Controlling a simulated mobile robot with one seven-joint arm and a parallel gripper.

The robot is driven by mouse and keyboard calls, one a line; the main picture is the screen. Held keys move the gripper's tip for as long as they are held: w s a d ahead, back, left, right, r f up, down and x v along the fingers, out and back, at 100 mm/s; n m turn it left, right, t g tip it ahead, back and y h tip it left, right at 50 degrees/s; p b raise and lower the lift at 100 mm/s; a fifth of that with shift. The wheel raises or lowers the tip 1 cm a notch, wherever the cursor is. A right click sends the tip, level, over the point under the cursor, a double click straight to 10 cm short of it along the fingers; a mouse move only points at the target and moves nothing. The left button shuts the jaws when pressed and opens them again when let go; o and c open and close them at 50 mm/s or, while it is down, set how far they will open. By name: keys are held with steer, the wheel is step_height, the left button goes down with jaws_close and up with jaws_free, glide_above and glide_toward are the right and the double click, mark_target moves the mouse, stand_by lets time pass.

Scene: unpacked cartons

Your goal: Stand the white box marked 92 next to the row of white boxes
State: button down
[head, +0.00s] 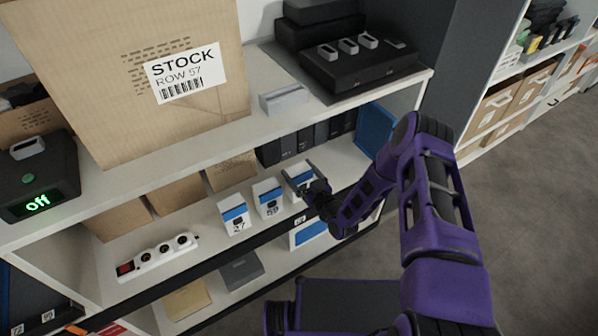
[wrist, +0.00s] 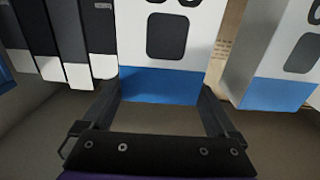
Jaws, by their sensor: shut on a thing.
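My gripper (head: 303,184) is shut on a white box with a blue band (head: 296,173) at the right end of the row on the middle shelf. The held box also shows in the wrist view (wrist: 160,84), between the two fingers; its number is cut off at the top edge. It looks upright, but I cannot tell whether it touches the shelf. Two similar white boxes stand to its left in the head view, one close by (head: 267,198) and one farther left (head: 234,214). The closer one shows in the wrist view (wrist: 272,62), apart from the held box by a narrow gap.
The middle shelf (head: 205,226) has a white power strip (head: 158,256) at left. Cartons (head: 177,194) and dark binders (head: 290,145) stand behind the boxes. A blue binder (head: 374,130) is at the right. The upper shelf (head: 195,142) overhangs the boxes.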

steer(key=shift+f, duration=0.1)
jaws_free()
steer(key=shift+f, duration=0.1)
steer(key=shift+s+r, duration=0.1)
steer(key=shift+r, duration=0.1)
steer(key=p+v, duration=0.1)
steer(key=v, duration=1.1)
